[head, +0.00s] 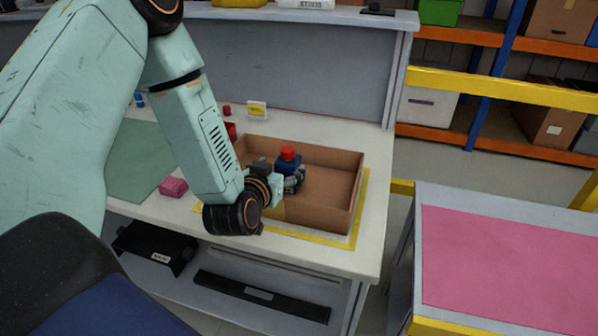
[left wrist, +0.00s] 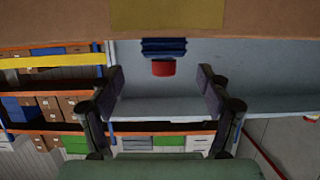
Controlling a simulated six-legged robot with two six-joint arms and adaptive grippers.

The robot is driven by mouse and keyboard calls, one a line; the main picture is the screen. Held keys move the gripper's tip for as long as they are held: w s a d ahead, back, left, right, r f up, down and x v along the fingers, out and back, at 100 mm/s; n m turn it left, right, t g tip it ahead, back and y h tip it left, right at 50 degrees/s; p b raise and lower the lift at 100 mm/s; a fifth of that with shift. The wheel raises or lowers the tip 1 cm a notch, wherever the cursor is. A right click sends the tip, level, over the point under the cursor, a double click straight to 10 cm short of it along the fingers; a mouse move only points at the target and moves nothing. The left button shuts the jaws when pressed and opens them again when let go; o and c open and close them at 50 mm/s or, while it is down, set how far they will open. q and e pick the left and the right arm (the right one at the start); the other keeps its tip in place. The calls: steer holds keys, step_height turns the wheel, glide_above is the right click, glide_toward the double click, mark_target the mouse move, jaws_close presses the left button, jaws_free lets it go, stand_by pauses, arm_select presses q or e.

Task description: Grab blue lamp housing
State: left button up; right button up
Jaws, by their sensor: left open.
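The blue lamp housing (head: 289,164) with a red cap (head: 288,153) stands in the open cardboard box (head: 335,200), near its left part. My left gripper (head: 291,182) reaches over the box's near left side, low and close in front of the housing, hiding its lower part. In the left wrist view the picture is upside down; the blue housing (left wrist: 164,46) and red cap (left wrist: 163,68) show between the lines of the two spread fingers of the left gripper (left wrist: 160,78). The fingers are open and empty. I cannot tell whether they touch the housing. My right gripper is out of view.
The box sits on a yellow-marked area (head: 357,232) of the white workbench (head: 372,250). A pink block (head: 173,187), a green mat (head: 140,160) and a small yellow sign (head: 257,109) are near. A pink-topped table (head: 500,260) stands right, past a gap. The box's right half is empty.

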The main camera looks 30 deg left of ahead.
mark_target(286, 160)
arm_select(q)
steer(key=shift+a+b+x, duration=0.2)
steer(key=shift+b+x, duration=0.1)
steer(key=shift+x, duration=3.2)
steer(key=shift+a+f, duration=0.1)
steer(key=shift+c, duration=0.2)
steer(key=c, duration=1.3)
